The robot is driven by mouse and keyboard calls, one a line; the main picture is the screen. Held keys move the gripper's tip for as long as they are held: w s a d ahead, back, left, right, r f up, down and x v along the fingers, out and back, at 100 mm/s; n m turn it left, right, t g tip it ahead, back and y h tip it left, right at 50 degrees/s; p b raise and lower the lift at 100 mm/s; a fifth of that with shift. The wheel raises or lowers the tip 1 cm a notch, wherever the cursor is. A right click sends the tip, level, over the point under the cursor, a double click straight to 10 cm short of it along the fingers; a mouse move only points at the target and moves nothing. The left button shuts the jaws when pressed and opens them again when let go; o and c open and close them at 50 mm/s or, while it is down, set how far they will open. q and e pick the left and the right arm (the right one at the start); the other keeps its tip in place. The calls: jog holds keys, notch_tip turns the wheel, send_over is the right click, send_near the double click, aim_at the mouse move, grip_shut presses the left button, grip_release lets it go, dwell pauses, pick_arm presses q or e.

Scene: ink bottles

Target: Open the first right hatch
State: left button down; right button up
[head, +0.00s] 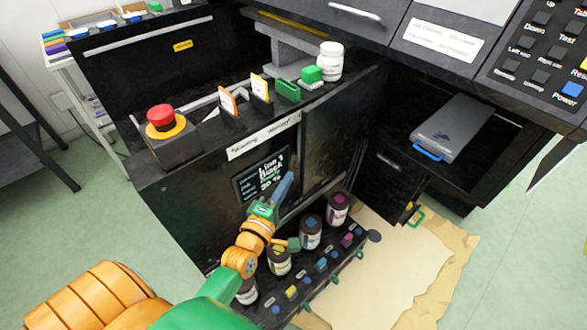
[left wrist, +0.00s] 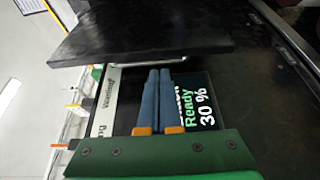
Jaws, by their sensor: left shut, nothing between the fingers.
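My left gripper (head: 286,182) is shut and empty in front of the black machine's small status screen (head: 255,183). In the left wrist view its two blue fingers (left wrist: 159,75) lie together and cover part of the screen (left wrist: 203,100), which reads "Ready 30 %". I cannot tell whether the fingertips touch the front. A dark panel (left wrist: 140,32) juts out beyond the fingertips in the left wrist view. In the head view a dark front panel (head: 335,125) is right of the screen. I cannot tell which panel is the first right hatch. My right gripper is not in view.
An open lower tray holds several ink bottles (head: 310,232) just below my left gripper. A red button (head: 161,117) and a white bottle (head: 330,62) stand above. A grey cartridge (head: 455,127) sits in an opening at right. Brown paper (head: 400,265) covers the floor.

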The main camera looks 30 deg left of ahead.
pick_arm(q)
jog(key=w, duration=0.5)
jog(key=shift+w+a, duration=0.1)
jog(key=shift+a, duration=0.15)
